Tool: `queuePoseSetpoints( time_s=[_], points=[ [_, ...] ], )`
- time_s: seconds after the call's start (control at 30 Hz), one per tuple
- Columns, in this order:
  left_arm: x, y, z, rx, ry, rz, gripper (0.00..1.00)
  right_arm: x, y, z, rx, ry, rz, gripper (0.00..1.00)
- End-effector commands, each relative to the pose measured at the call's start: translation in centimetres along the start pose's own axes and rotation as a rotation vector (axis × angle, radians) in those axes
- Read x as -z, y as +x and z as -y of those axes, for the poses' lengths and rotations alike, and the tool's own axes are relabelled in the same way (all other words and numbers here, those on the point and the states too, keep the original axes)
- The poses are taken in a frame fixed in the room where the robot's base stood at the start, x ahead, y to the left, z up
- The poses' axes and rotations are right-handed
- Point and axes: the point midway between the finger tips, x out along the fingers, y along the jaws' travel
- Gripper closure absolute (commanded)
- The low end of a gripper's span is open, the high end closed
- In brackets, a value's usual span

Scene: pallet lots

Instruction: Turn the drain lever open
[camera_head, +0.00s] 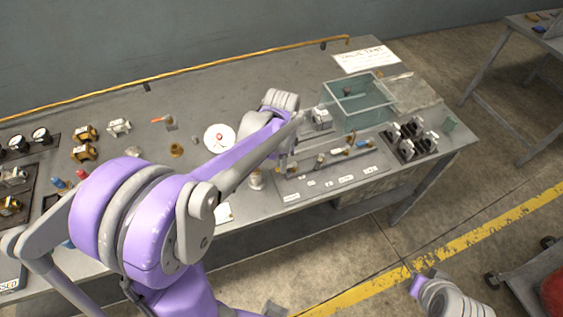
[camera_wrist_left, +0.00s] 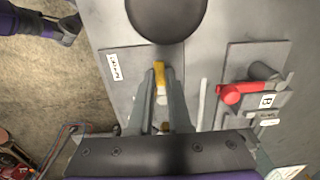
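My left gripper (camera_head: 288,166) reaches down over the front of the bench, at the left end of a plate with a row of small valves. In the left wrist view the two grey fingers (camera_wrist_left: 163,85) stand slightly apart, one on each side of a yellow lever (camera_wrist_left: 159,74). I cannot tell whether either finger touches it. A valve with a red handle (camera_wrist_left: 240,93), labelled B, lies to the right. Which lever is the drain lever I cannot read. Part of my right arm (camera_head: 450,298) shows at the lower right; its fingers are not clear.
A clear greenish tank (camera_head: 352,112) stands on the bench behind the valves, with a rack of dark fittings (camera_head: 412,140) to its right. A round white dial (camera_head: 219,138) and brass fittings (camera_head: 84,152) lie to the left. A dark round thing (camera_wrist_left: 165,18) is just beyond the fingers.

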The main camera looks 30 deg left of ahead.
Motion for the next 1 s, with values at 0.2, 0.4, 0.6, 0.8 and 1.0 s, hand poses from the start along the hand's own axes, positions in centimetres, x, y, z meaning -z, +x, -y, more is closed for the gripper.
queuePoseSetpoints(
  time_s=[0.2,0.4,0.6,0.8,1.0],
  points=[
    [0.0,0.0,0.0,0.0,0.0,0.0,1.0,0.0,0.0,0.0,0.0,0.0,0.0,1.0],
    [0.0,0.0,0.0,0.0,-0.003,0.0,1.0,0.0,0.0,0.0,0.0,0.0,0.0,1.0],
    [0.0,0.0,-0.2,0.0,-0.045,0.0,1.0,-0.2,0.2,0.0,0.0,0.0,0.002,1.0],
    [0.0,0.1,-0.7,0.0,-0.16,0.001,1.0,-0.7,0.6,0.0,0.0,0.0,0.006,1.0],
    [0.2,0.1,-1.4,0.0,-0.336,0.001,1.0,-1.2,1.0,0.0,0.0,0.0,0.011,1.0]
  ],
)
